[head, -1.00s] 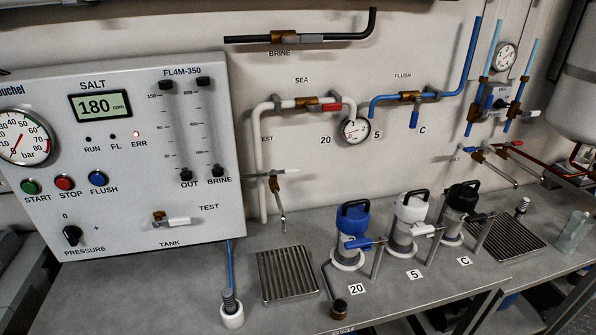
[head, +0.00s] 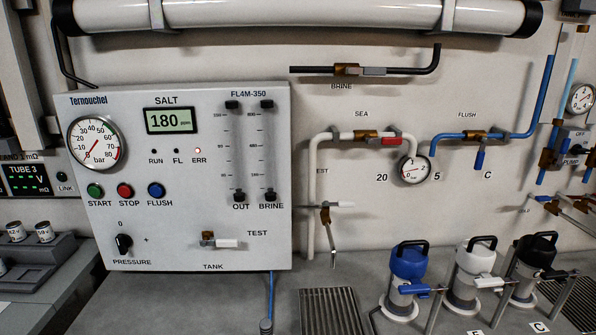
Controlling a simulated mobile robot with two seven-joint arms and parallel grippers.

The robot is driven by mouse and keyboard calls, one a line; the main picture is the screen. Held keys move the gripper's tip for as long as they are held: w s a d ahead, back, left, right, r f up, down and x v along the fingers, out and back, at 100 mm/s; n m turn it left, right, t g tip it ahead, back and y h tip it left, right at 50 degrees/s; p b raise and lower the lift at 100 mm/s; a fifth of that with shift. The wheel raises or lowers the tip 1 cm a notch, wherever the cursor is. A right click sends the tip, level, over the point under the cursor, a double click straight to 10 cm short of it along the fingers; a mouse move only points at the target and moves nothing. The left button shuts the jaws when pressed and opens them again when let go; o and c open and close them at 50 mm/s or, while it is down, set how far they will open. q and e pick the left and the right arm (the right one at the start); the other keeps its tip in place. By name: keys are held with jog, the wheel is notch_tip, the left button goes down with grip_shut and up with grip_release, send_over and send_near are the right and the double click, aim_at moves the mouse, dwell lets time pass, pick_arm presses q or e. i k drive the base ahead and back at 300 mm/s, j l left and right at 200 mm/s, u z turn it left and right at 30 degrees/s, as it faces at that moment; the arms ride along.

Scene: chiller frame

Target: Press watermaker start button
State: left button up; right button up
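The watermaker panel (head: 190,235) fills the left middle of the head view. Its green START button (head: 95,190) is at the left, beside the red STOP button (head: 125,190) and the blue FLUSH button (head: 156,189). The SALT display (head: 172,120) reads 180 ppm. The pressure gauge (head: 97,143) is at the panel's upper left, and the PRESSURE knob (head: 124,243) is below the buttons. Neither of my grippers is in view.
A bench with a drain grate (head: 328,310) lies below the panel. Blue (head: 408,262), white (head: 475,262) and black-topped (head: 536,258) housings stand at the right. A white horizontal cylinder (head: 300,14) runs above. A cup rack (head: 40,255) is at the left. The space before the panel looks clear.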

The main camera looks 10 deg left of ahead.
aim_at(94, 191)
jog(key=u, duration=1.55)
